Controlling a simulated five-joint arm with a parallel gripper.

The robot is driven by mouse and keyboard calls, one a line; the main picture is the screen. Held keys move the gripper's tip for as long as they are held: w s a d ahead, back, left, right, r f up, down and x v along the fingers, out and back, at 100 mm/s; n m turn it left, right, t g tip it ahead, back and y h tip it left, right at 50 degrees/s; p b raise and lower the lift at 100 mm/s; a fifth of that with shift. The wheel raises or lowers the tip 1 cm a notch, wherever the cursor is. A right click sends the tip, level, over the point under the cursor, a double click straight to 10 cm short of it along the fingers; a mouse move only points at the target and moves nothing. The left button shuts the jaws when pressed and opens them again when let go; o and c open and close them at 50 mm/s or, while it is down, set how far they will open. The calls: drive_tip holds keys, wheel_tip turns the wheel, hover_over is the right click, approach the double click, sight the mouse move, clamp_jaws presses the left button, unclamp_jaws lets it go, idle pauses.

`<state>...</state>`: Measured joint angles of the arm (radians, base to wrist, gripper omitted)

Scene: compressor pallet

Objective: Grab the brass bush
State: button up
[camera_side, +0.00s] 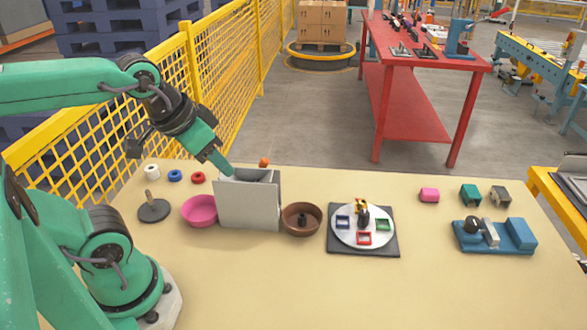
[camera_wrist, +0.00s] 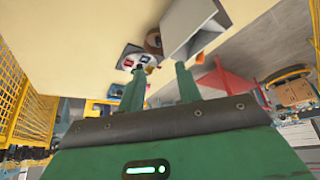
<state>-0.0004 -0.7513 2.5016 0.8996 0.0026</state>
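My gripper (camera_side: 229,172) is at the upper left edge of an open grey box (camera_side: 248,206) in the side view; I cannot tell whether it touches it. In the wrist view my gripper (camera_wrist: 160,68) has two green fingers apart with nothing between them. I cannot pick out the brass bush for certain. A small yellow-brown piece (camera_side: 361,205) sits at the back of a round plate (camera_side: 345,235) with coloured square frames. A small orange piece (camera_side: 264,161) shows behind the box. The inside of the box is mostly hidden.
A pink bowl (camera_side: 199,211) and a brown bowl (camera_side: 301,219) flank the box. A dark peg stand (camera_side: 154,210) and several rings are at left. Coloured blocks (camera_side: 470,195) and a blue fixture (camera_side: 508,236) are at right. The table front is clear.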

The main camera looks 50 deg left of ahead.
idle(0.3)
drive_tip(key=shift+o, duration=1.4)
